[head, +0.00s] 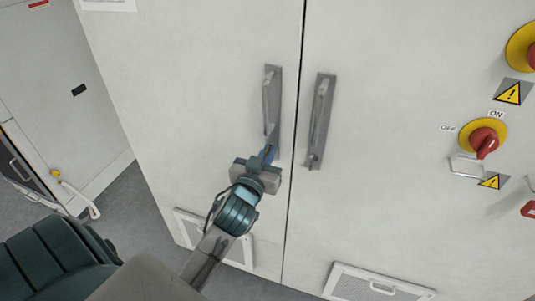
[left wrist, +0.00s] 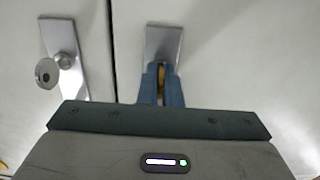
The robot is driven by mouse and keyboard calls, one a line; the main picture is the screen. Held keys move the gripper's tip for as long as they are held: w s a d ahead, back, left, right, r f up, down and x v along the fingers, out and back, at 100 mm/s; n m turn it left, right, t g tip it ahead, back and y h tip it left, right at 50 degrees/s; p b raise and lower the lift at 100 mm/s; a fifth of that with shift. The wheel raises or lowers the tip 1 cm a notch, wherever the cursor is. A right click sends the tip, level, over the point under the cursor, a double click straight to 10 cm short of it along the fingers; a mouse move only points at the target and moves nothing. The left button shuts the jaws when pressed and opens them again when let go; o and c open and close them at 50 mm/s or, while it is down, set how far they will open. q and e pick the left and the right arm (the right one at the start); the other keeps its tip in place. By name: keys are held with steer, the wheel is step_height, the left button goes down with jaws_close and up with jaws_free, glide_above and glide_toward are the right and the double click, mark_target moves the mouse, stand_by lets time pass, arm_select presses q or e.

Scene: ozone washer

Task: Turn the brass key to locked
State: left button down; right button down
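The brass key shows only as a small yellow sliver (left wrist: 161,73) between my left gripper's blue fingers in the left wrist view. It sits in front of a metal handle plate (left wrist: 163,42). My left gripper (head: 268,156) is at the lower end of the left door handle (head: 272,100) in the head view. Its fingers, also in the left wrist view (left wrist: 161,80), are close together, one on each side of the key, and look shut on it. They hide most of the key, so its angle cannot be told. My right gripper is not in view.
The right door handle (head: 318,120) stands across the narrow door seam. A red rotary switch (head: 484,141) on a yellow disc is at the right. Vent grilles (head: 375,284) are low on the doors. A white hooked handle (head: 80,196) projects at the left.

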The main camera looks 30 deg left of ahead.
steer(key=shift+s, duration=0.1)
arm_select(q)
steer(key=c, duration=1.6)
jaws_free()
